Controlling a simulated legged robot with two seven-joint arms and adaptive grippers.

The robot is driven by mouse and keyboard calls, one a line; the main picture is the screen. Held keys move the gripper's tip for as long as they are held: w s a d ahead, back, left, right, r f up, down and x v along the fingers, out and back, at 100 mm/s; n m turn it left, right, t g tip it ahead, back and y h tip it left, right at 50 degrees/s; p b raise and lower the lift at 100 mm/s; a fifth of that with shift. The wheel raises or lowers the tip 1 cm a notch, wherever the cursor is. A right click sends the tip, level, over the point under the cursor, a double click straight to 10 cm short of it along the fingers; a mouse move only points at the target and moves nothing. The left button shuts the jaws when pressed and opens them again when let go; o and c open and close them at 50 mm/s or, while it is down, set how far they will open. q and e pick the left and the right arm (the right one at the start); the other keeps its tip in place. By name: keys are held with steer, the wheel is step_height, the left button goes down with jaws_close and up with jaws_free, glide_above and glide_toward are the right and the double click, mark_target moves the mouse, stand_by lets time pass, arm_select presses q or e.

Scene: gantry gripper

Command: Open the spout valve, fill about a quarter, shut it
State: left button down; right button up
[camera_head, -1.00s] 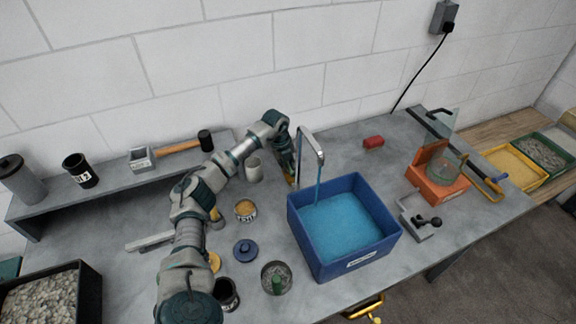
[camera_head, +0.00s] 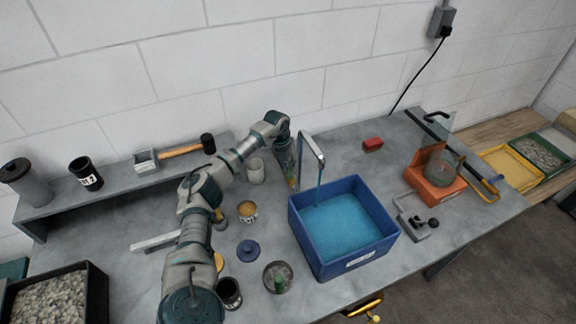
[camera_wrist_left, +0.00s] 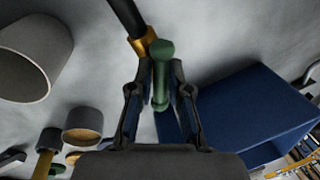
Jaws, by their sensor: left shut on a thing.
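The grey spout (camera_head: 313,150) stands behind the blue bin (camera_head: 340,256), and a thin blue stream (camera_head: 319,196) runs from its tip into the bin. Blue water (camera_head: 345,222) covers the bin's floor, with bare inner wall showing above it. My left gripper (camera_head: 291,182) is at the foot of the spout, left of the bin. In the left wrist view, my left gripper (camera_wrist_left: 160,100) is shut on the green valve handle (camera_wrist_left: 160,70), beside a brass fitting (camera_wrist_left: 147,42) on the dark pipe (camera_wrist_left: 128,18). My right gripper is not in view.
A light cup (camera_head: 255,171), an open tin (camera_head: 247,211), a blue lid (camera_head: 248,250) and a round dish (camera_head: 277,275) stand left of the bin. An orange stand (camera_head: 435,190) and a grey bracket (camera_head: 412,226) are to its right. A red block (camera_head: 373,144) lies behind.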

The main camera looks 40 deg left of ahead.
arm_select(q)
steer(key=m, duration=0.3)
steer(key=shift+w+d+r, duration=0.1)
steer(key=shift+r, duration=0.1)
steer(key=shift+m+g+h, duration=0.3)
steer(key=shift+m+g, duration=0.1)
steer(key=shift+m, duration=1.4)
steer(key=m+g, duration=0.1)
steer(key=m, duration=0.2)
steer(key=shift+m+b, duration=0.65)
steer(key=shift+m, duration=0.95)
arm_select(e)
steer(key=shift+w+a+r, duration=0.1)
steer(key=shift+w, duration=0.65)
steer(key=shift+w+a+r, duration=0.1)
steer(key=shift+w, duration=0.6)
arm_select(q)
steer(key=shift+r, duration=0.1)
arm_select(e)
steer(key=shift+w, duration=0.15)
arm_select(q)
steer(key=c, duration=1.1)
jaws_free()
steer(key=shift+a, duration=0.25)
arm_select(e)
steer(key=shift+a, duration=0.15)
